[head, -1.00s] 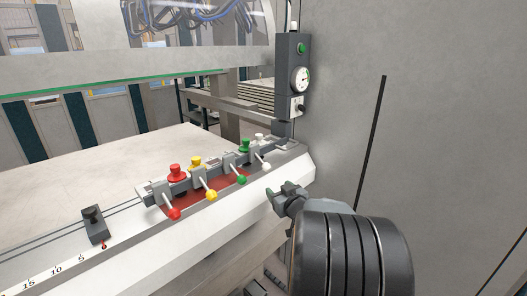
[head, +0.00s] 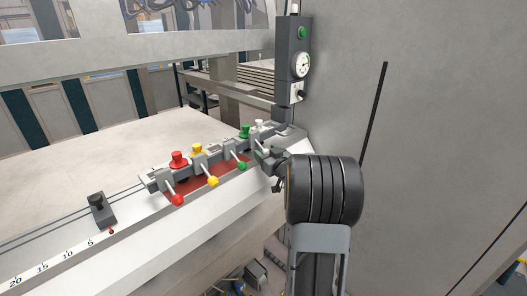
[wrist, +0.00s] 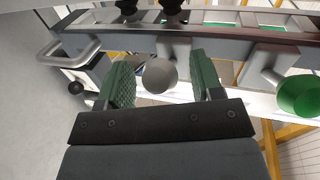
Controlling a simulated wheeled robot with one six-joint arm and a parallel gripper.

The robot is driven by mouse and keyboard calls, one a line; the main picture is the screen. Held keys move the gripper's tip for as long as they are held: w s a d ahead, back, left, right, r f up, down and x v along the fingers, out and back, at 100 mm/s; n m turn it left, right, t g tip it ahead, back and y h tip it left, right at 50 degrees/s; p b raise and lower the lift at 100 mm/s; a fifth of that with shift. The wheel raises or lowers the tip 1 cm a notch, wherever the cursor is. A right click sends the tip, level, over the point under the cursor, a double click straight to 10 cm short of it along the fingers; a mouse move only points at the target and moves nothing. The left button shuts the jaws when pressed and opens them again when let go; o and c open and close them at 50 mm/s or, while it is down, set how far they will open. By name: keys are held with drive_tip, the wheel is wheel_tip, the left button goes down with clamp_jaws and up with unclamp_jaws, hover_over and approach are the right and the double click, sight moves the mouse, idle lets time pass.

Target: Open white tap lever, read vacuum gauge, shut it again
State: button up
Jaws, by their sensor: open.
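The white tap lever's round knob (wrist: 160,76) sits between the two green-padded fingers of my gripper (wrist: 162,84) in the wrist view, with a gap on each side. My gripper is open around it. In the head view my gripper (head: 272,165) is at the right end of the tap row and hides most of this lever; its white top cap (head: 259,126) shows behind. The vacuum gauge (head: 302,65) is a round white dial on a dark grey box above the row. Its reading is too small to tell.
The green lever (head: 242,166), yellow lever (head: 213,181) and red lever (head: 178,199) stand to the left along the rail. The green knob (wrist: 300,96) is close to the right finger in the wrist view. A large grey panel (head: 430,120) rises at the right.

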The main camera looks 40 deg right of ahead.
drive_tip(key=shift+w+d, duration=0.1)
drive_tip(key=shift+w, duration=0.95)
drive_tip(key=shift+r, duration=0.1)
clamp_jaws()
